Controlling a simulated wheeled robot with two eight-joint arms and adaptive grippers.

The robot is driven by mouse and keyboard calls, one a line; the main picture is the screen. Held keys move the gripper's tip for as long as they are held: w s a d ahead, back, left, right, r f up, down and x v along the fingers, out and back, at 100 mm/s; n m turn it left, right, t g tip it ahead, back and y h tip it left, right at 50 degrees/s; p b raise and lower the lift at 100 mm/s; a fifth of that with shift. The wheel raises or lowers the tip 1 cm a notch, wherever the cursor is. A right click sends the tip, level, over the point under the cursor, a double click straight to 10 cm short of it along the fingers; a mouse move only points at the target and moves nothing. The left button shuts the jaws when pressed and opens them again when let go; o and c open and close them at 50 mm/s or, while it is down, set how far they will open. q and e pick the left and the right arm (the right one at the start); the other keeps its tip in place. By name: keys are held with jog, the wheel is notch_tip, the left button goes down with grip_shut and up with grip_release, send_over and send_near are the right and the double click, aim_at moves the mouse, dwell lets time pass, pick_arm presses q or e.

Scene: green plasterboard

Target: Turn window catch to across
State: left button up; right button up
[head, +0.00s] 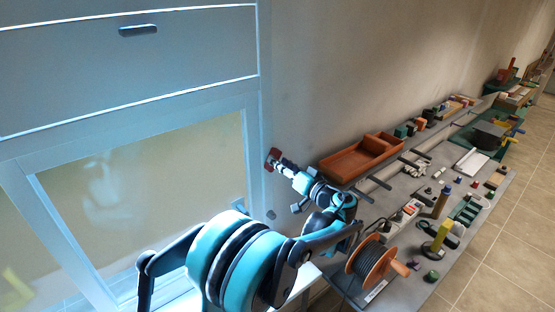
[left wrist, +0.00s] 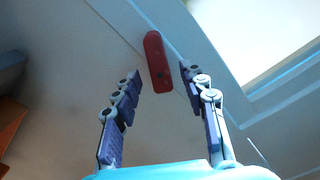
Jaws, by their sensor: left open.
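The window catch (head: 272,158) is a small red lever by the right edge of the pale blue window frame (head: 255,125). In the left wrist view the catch (left wrist: 157,62) is a rounded red bar, long side nearly upright in the picture and tilted slightly. My left gripper (head: 283,166) is close to it in the head view. In the left wrist view my left gripper (left wrist: 160,76) is open, with one finger to each side of the catch's lower end. Gaps show between the fingers and the catch, and I see no contact. My right gripper is not in view.
A grey bench (head: 410,285) runs along the wall at right. It carries an orange-brown tray (head: 345,166), a cable reel (head: 368,262) and several small items. Pegs stick out near the tray, below right of my gripper. Tiled floor is clear at far right.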

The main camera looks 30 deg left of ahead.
pick_arm(q)
jog(key=shift+x, duration=1.05)
